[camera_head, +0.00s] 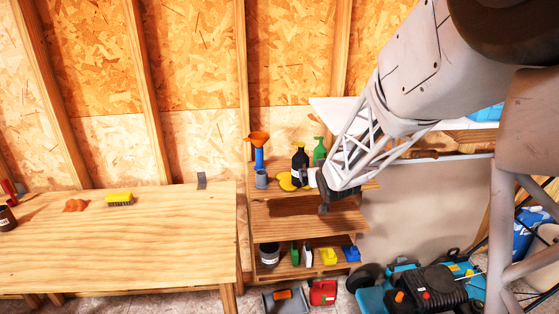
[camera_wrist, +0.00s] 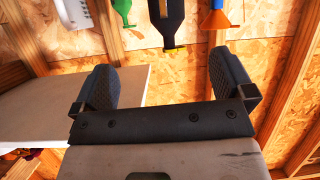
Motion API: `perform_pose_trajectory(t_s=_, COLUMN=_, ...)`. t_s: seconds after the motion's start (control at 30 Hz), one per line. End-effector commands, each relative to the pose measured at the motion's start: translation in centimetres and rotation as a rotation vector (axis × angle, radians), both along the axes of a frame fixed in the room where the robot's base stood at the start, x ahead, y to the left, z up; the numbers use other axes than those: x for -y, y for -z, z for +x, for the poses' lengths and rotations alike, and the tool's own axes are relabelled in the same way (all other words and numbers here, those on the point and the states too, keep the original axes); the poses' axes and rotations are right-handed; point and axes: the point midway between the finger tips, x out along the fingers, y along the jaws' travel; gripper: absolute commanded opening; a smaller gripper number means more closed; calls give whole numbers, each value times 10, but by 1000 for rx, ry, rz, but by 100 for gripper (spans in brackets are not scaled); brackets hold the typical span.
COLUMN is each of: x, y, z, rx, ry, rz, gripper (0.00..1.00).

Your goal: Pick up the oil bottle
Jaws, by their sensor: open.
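The black bottle with a yellow cap (camera_head: 300,163), which looks like the oil bottle, stands upright on the top shelf, with a pale label on its lower part. It also shows upside down at the top of the wrist view (camera_wrist: 167,20), between the finger lines but beyond the fingertips. My gripper (camera_head: 324,207) is at the shelf's front right, lower than the bottle and apart from it. In the wrist view my gripper (camera_wrist: 167,78) is open, with nothing between its fingers.
A green spray bottle (camera_head: 319,151), a white container (camera_head: 311,178), a yellow item (camera_head: 285,182), a grey cup (camera_head: 261,179) and an orange funnel (camera_head: 257,138) crowd the bottle. The lower shelf (camera_head: 269,253) holds several items. A workbench (camera_head: 120,245) stands left, a blue mower (camera_head: 400,292) right.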

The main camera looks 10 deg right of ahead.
Motion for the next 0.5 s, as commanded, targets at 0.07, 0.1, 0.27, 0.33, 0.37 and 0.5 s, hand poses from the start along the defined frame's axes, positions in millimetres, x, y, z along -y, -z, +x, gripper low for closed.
perform_pose_trajectory(t_s=0.07, x=1, y=15, z=19, rx=46, ry=-18, rz=10, gripper=100)
perform_pose_trajectory(t_s=0.1, x=1, y=20, z=27, rx=73, ry=-30, rz=15, gripper=100)
perform_pose_trajectory(t_s=0.27, x=1, y=45, z=57, rx=175, ry=-73, rz=40, gripper=100)
perform_pose_trajectory(t_s=0.33, x=1, y=57, z=69, rx=219, ry=-93, rz=54, gripper=100)
perform_pose_trajectory(t_s=0.37, x=1, y=61, z=73, rx=238, ry=-101, rz=59, gripper=100)
perform_pose_trajectory(t_s=0.5, x=2, y=82, z=89, rx=315, ry=-137, rz=86, gripper=100)
